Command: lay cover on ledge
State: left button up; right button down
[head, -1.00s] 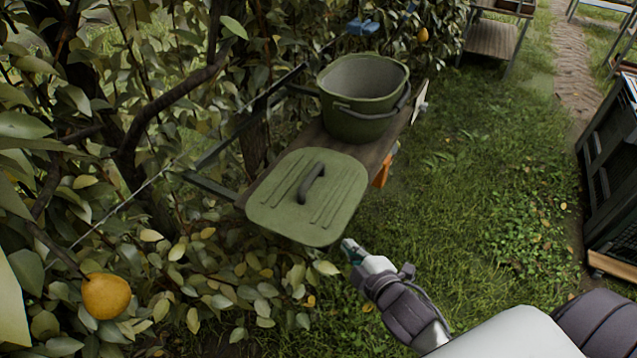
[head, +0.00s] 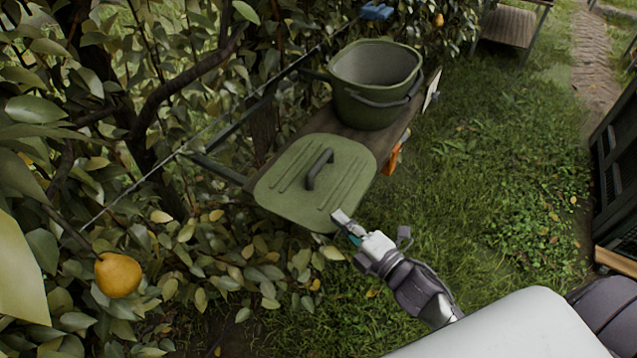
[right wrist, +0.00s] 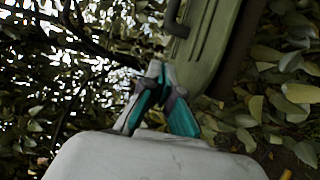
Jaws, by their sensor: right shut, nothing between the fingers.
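The green cover (head: 300,190), with a dark handle (head: 319,169) on top, lies flat on the near end of the wooden ledge (head: 365,143) in the head view. Its near edge sticks out past the board. My right gripper (head: 340,218) is at the cover's near right edge, shut and empty; I cannot tell whether it touches. In the right wrist view the fingers (right wrist: 160,75) meet beside the cover (right wrist: 208,45), whose handle shows at the top. My left gripper is not in view.
A green bucket (head: 375,85) stands on the ledge behind the cover. An orange item (head: 392,158) is at the ledge's right side. Leaves and branches fill the left, with a pear (head: 118,275). Dark crates (head: 615,170) stand at the right edge. Grass between is clear.

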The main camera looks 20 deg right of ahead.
aim_at(318, 171)
jog(key=p+x, duration=0.1)
jog(key=x, duration=0.8)
jog(key=shift+d, duration=0.1)
jog(key=shift+w+d, duration=0.3)
jog(key=shift+w, duration=0.25)
jog(key=shift+w+d, duration=0.3)
jog(key=shift+w, duration=0.2)
jog(key=shift+w+d+f, duration=0.1)
jog(key=shift+w+d, duration=0.2)
jog(key=shift+w, duration=0.15)
jog(key=w, duration=0.1)
jog(key=w+d, duration=0.1)
jog(key=w, duration=0.1)
jog(key=w+d+b, duration=0.1)
jog(key=shift+w, duration=0.15)
